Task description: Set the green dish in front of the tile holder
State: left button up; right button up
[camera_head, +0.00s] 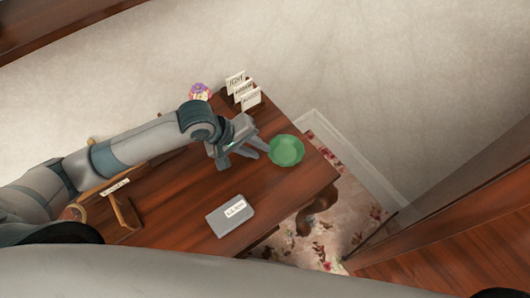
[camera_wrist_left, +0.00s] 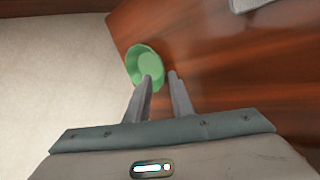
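The green dish (camera_head: 287,151) is a shallow round dish with a wavy rim, near the right end of the wooden table. The tile holder (camera_head: 229,101) is a dark stand with several white lettered tiles, at the table's back edge. My left gripper (camera_head: 257,149) is just left of the dish, with its fingers pointing at it. In the left wrist view the dish (camera_wrist_left: 148,62) is ahead of the fingertips (camera_wrist_left: 160,76). One finger overlaps its near rim and the other is beside it, with a gap between them. Contact cannot be told. My right gripper is not in view.
A grey labelled box (camera_head: 228,217) lies toward the table's front edge. A pink and yellow round object (camera_head: 199,92) is left of the tile holder. A wooden stand with a label (camera_head: 115,186) is at the left. The tabletop (camera_head: 190,190) between is clear.

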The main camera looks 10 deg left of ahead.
pick_arm(q)
jog(key=v, duration=0.4)
jog(key=shift+s+a+r, duration=0.1)
jog(key=shift+r, duration=0.25)
dwell(0.3)
